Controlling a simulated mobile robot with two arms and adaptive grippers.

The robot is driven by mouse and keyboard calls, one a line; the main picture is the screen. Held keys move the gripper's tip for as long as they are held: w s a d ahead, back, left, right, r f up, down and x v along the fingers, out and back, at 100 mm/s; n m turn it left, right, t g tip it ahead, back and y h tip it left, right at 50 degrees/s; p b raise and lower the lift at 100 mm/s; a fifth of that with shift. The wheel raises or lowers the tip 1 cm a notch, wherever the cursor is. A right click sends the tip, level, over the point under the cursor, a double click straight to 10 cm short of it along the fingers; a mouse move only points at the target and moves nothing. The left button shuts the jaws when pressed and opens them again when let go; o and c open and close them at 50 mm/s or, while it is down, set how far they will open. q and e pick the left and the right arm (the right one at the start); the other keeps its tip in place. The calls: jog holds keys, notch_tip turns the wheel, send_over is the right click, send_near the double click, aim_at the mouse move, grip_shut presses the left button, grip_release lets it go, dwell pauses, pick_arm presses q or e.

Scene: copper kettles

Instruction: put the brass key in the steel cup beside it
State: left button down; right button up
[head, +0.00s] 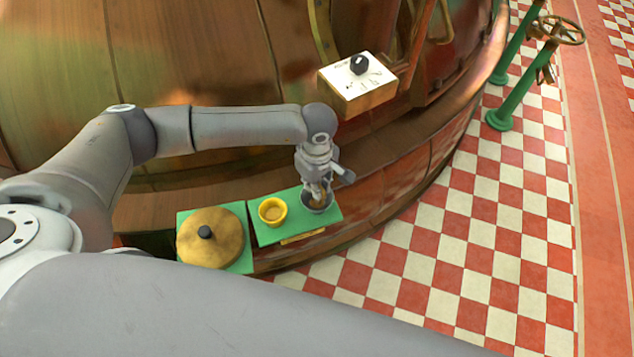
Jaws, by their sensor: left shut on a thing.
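The steel cup (318,208) is a small grey cup at the right end of a green mat (294,222). My left gripper (317,190) points down right over the cup's mouth. It is shut on the brass key (318,197), a small brass-coloured piece seen between the fingers. The key shows against the cup's opening; I cannot tell whether it touches the cup. The fingers and the cup's rim hide part of it. My right gripper is out of view.
A yellow cup (272,212) stands on the mat left of the steel cup. A brass lid with a black knob (211,238) lies on another green mat further left. A white-topped dial box (358,82) sits behind, beside the large copper kettle (200,60). Checkered floor lies right.

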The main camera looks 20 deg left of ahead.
pick_arm(q)
jog(key=shift+f, duration=0.15)
jog(key=shift+f, duration=0.25)
jog(key=c, duration=1.5)
grip_release()
jog(key=shift+o, duration=0.2)
jog(key=shift+r, duration=0.1)
notch_tip(320, 180, up, 12)
jog(key=shift+r+b, duration=0.15)
jog(key=shift+b, duration=0.3)
